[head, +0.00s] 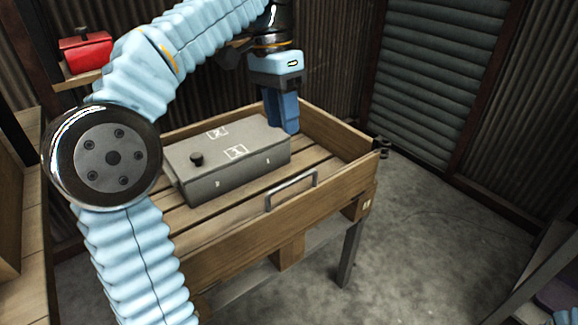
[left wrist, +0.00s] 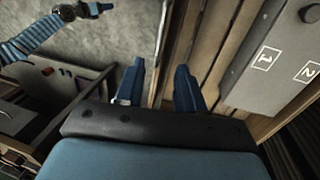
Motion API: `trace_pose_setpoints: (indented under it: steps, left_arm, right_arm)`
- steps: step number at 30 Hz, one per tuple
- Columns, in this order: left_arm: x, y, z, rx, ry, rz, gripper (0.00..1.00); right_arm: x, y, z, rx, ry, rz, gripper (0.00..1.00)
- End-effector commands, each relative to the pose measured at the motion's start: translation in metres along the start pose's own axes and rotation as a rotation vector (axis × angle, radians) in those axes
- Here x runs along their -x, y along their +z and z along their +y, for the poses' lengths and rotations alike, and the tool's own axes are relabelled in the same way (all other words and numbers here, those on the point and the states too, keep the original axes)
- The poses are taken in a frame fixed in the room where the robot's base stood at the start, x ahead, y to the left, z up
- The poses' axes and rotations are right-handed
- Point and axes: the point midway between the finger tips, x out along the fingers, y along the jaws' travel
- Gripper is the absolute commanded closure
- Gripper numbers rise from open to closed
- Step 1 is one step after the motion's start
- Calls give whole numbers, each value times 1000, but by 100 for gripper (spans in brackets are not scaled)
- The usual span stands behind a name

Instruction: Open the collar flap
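A grey box (head: 225,160) with a black knob (head: 196,159) and white square marks on its lid sits on the slatted wooden table. In the left wrist view the box (left wrist: 272,60) is at the upper right, with marks 1 and 2. I cannot tell which part is the collar flap. My left gripper (head: 282,112) points down near the far right end of the box. In the left wrist view its two blue fingers (left wrist: 160,68) stand apart with nothing between them. A blue arm, likely my right, shows at the upper left; its fingers are unclear.
The wooden table (head: 327,195) has raised side boards and a grey handle (head: 291,191) on the near side. A red box (head: 86,50) stands on a shelf at the upper left. The concrete floor (head: 430,240) to the right is clear.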

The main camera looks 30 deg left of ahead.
Motion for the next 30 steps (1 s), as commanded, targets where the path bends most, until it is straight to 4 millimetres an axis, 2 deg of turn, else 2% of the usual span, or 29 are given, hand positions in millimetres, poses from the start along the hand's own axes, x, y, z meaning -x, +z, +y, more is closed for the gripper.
trace_pose_setpoints:
  steps: [1, 6, 13, 18, 27, 30]
  left_arm:
    - [-16, 1, -1, 0, 1, -3, 62]
    - [-57, 1, -1, 1, 1, -4, 62]
    - [-98, 0, -1, 2, 1, -2, 62]
    - [-112, 0, 0, 2, 0, -1, 62]
    - [-114, 0, 0, 2, 0, 0, 62]
    - [-114, 0, 0, 2, 0, 0, 76]
  right_arm:
    - [-8, 0, 4, -1, 1, 0, 57]
    - [-20, -1, 9, -4, 3, 3, 57]
    - [-27, -3, 16, -9, 8, 9, 57]
    - [-29, -4, 18, -10, 10, 11, 57]
    - [-28, -4, 18, -10, 10, 12, 57]
    - [-28, -4, 18, -10, 10, 12, 57]
